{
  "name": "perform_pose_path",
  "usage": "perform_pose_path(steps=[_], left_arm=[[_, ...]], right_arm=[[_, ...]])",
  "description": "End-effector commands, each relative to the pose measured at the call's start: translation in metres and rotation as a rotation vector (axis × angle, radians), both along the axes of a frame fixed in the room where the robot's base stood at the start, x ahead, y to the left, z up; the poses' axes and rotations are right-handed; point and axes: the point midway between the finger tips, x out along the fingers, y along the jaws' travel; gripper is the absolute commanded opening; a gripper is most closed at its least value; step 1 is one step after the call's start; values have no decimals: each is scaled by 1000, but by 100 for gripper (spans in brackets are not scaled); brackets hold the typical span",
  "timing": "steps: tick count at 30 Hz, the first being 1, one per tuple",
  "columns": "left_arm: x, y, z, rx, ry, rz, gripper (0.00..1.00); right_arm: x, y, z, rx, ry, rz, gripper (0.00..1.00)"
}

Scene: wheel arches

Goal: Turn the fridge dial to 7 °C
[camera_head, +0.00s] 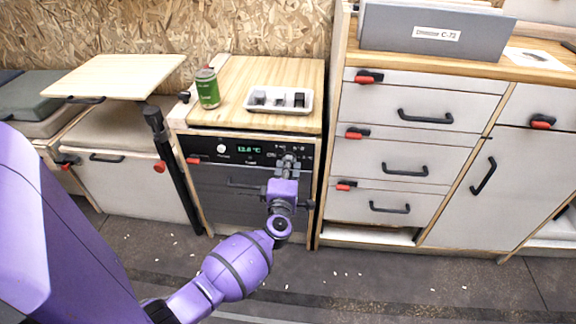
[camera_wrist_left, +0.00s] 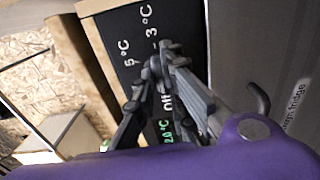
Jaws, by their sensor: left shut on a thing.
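The fridge (camera_head: 235,192) has a dark front under a wooden counter. In the left wrist view the fingers (camera_wrist_left: 160,75) close in front of the panel (camera_wrist_left: 128,35), where 5 °C, 3 °C and Off marks show. The dial's pointer and a 7 °C mark cannot be made out. My right gripper is not in view.
A green can (camera_head: 207,88) and a white tray (camera_head: 279,100) with small items stand on the counter (camera_head: 262,73). A black post (camera_head: 173,165) stands left of the fridge. Drawers (camera_head: 385,153) with black handles stand to the right. The floor in front is mostly clear.

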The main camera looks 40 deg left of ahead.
Motion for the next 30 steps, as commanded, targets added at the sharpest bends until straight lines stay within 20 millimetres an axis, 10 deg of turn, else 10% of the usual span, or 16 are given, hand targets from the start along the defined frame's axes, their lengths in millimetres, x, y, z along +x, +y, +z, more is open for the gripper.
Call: perform_pose_path(steps=[30], left_arm=[[0,-1,2,594,367,-1,0]], right_arm=[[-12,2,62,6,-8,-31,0]])
